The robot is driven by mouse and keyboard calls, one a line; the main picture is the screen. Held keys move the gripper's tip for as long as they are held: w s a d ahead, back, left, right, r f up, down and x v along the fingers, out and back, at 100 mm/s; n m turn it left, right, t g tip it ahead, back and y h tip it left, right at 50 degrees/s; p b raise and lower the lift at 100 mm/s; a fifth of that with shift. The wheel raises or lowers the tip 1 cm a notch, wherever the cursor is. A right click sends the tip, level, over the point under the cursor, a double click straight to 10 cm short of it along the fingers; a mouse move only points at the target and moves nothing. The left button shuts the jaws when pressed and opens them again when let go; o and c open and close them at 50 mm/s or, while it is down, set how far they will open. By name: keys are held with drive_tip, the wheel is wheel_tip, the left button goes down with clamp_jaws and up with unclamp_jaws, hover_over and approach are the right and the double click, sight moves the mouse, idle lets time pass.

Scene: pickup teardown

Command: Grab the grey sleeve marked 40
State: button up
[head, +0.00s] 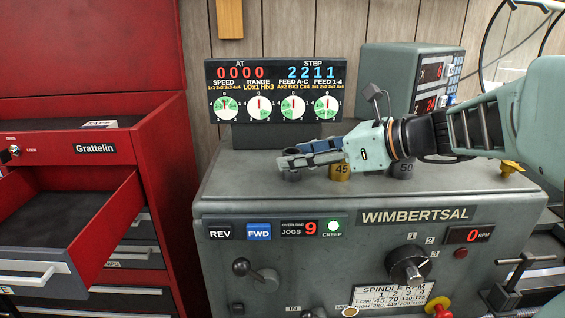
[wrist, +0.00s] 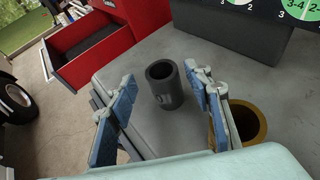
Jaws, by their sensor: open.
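A dark grey sleeve (wrist: 163,88) stands upright on the machine top, between and a little beyond my gripper's fingers in the wrist view; its marking is not readable. In the head view this grey sleeve (head: 292,175) is mostly hidden beneath the fingers. My gripper (head: 287,158) reaches in from the right, fingers pointing left. In the wrist view my gripper (wrist: 161,78) is open and empty, one finger on each side of the sleeve, without clear contact.
A brass sleeve (head: 341,173) marked 45 stands close by, beside the right finger in the wrist view (wrist: 248,122). A dark sleeve (head: 402,169) marked 50 stands further right. The display panel (head: 275,90) rises behind. An open red drawer (head: 75,220) is left.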

drive_tip(key=shift+x, duration=1.1)
clamp_jaws()
drive_tip(key=shift+r, duration=0.15)
